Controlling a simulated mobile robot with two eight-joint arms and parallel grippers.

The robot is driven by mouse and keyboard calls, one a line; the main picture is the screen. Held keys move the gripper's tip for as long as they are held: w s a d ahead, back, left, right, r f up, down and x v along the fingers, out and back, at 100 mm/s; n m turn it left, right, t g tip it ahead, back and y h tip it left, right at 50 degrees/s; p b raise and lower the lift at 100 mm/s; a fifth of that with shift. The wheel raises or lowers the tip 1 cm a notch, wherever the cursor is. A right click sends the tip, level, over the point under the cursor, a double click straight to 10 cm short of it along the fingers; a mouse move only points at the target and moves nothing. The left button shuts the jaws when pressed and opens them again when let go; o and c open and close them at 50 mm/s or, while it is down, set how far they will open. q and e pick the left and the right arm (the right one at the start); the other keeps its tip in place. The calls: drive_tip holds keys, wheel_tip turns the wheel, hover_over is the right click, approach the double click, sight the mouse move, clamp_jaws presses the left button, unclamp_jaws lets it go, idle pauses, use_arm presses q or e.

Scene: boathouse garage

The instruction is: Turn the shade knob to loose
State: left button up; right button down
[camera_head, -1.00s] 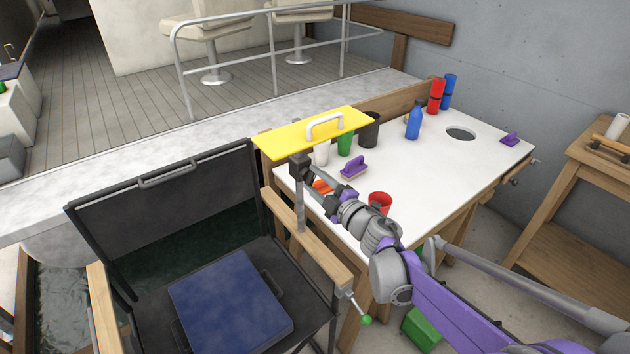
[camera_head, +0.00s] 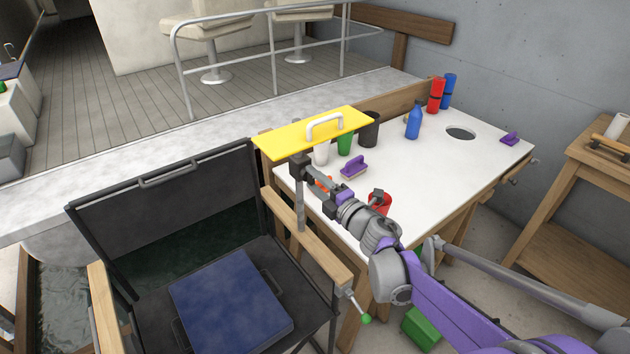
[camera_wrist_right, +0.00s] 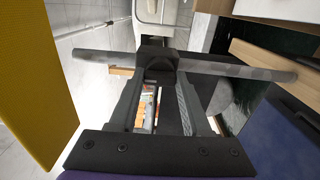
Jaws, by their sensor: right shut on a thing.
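The yellow shade (camera_head: 318,130) with a white handle stands on a grey post (camera_head: 300,208) fixed to the chair's wooden armrest. My right gripper (camera_head: 308,174) is at the dark joint (camera_head: 299,164) near the top of the post, just under the shade. In the right wrist view the gripper (camera_wrist_right: 157,68) is shut at a black block on the grey post (camera_wrist_right: 225,68). The shade knob is hidden between the fingers, so its setting cannot be read. The shade's yellow edge (camera_wrist_right: 35,85) fills the left of that view. My left gripper is not in view.
The dark folding chair (camera_head: 160,220) carries a blue cushion (camera_head: 230,300). A green-tipped lever (camera_head: 365,319) sticks out from its front. The white table (camera_head: 440,170) behind holds a purple brush (camera_head: 353,167), a red cup (camera_head: 380,208), a blue bottle (camera_head: 414,120) and other cups.

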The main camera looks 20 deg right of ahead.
drive_tip(key=shift+c, duration=1.8)
unclamp_jaws()
drive_tip(key=v, duration=1)
drive_tip(key=shift+s, duration=0.4)
drive_tip(key=shift+d, duration=0.15)
drive_tip(key=shift+r, duration=0.1)
